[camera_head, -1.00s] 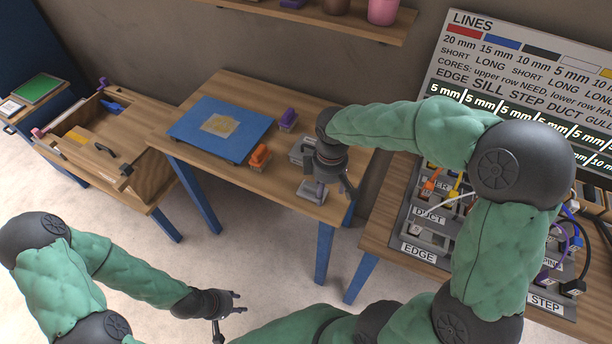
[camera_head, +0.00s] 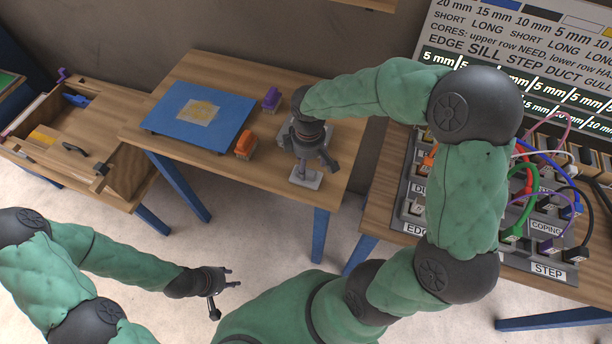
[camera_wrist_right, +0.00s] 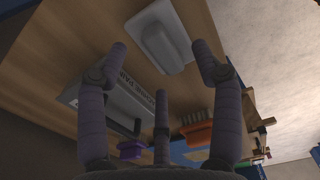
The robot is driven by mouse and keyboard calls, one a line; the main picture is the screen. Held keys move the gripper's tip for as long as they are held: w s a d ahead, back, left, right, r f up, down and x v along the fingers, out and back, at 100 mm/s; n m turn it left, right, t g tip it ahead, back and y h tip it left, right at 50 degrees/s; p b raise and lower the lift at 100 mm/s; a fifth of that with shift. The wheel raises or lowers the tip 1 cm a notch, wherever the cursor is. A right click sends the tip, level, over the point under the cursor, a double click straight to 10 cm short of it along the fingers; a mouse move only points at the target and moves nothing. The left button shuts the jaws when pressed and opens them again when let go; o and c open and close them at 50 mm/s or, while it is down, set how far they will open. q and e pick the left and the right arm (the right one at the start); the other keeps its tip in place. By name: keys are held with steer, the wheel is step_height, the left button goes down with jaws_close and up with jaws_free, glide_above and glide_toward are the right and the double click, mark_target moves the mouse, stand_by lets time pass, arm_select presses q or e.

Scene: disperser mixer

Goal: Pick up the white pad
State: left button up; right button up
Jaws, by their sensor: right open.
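The white pad (camera_head: 304,178), a pale flat block with a raised grip, lies near the front right corner of the middle wooden table. In the right wrist view the pad (camera_wrist_right: 172,48) shows with its rounded grip facing me, beyond my fingertips. My right gripper (camera_head: 314,165) is open and empty just above the pad. In the wrist view its fingers (camera_wrist_right: 160,52) are spread on either side of the grip, and I cannot tell whether they touch it. My left gripper (camera_head: 224,287) is open and empty, low in front of the tables.
Behind my right gripper is a grey lettered holder (camera_wrist_right: 120,106). An orange brush-like block (camera_head: 246,144), a purple one (camera_head: 271,98) and a blue board (camera_head: 200,115) share the table. A cable panel (camera_head: 540,255) stands right, an open wooden box (camera_head: 75,140) left.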

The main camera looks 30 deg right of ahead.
mark_target(307, 169)
steer(key=f, duration=0.1)
steer(key=f+b, duration=0.1)
steer(key=f, duration=0.2)
steer(key=shift+w+f+b, duration=0.2)
steer(key=shift+w+b, duration=0.1)
steer(key=shift+w, duration=0.1)
steer(key=c, duration=1.3)
steer(key=shift+o, duration=0.2)
steer(key=shift+r, duration=0.15)
steer(key=shift+r+p, duration=0.3)
steer(key=shift+r, duration=0.25)
step_height(307, 169, up, 2)
steer(key=shift+r+p, duration=0.15)
steer(key=shift+p, duration=0.25)
steer(key=s+a+r+p, duration=0.4)
steer(key=s+a+r, duration=0.5)
steer(key=s, duration=0.1)
steer(key=shift+s+a+r, duration=0.2)
steer(key=shift+s, duration=0.1)
